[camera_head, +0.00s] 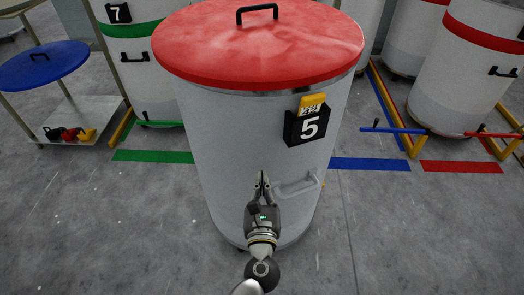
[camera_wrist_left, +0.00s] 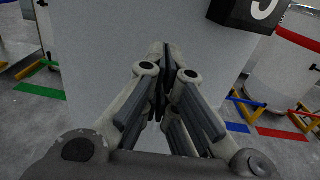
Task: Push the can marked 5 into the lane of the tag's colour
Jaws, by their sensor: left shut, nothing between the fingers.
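The can marked 5 (camera_head: 235,130) is a tall white drum with a red lid (camera_head: 265,45) and stands upright in front of me. A black pocket (camera_head: 306,127) with a white 5 holds a yellow-orange tag (camera_head: 312,104). The can's wall fills the middle of the left wrist view (camera_wrist_left: 110,40). My left gripper (camera_head: 262,178) is shut and empty, its tips at the can's front wall, left of a pale handle (camera_head: 298,186). I cannot tell whether they touch. Lane markings are green (camera_head: 152,156), blue (camera_head: 370,164) and red (camera_head: 462,166). My right gripper is not in view.
A can marked 7 (camera_head: 150,85) with a green band stands behind left. A red-banded can (camera_head: 465,75) stands behind right. Yellow rails with a blue bar (camera_head: 394,130) and a red bar (camera_head: 495,135) edge the lanes. A trolley (camera_head: 85,115) stands left. The front floor is clear.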

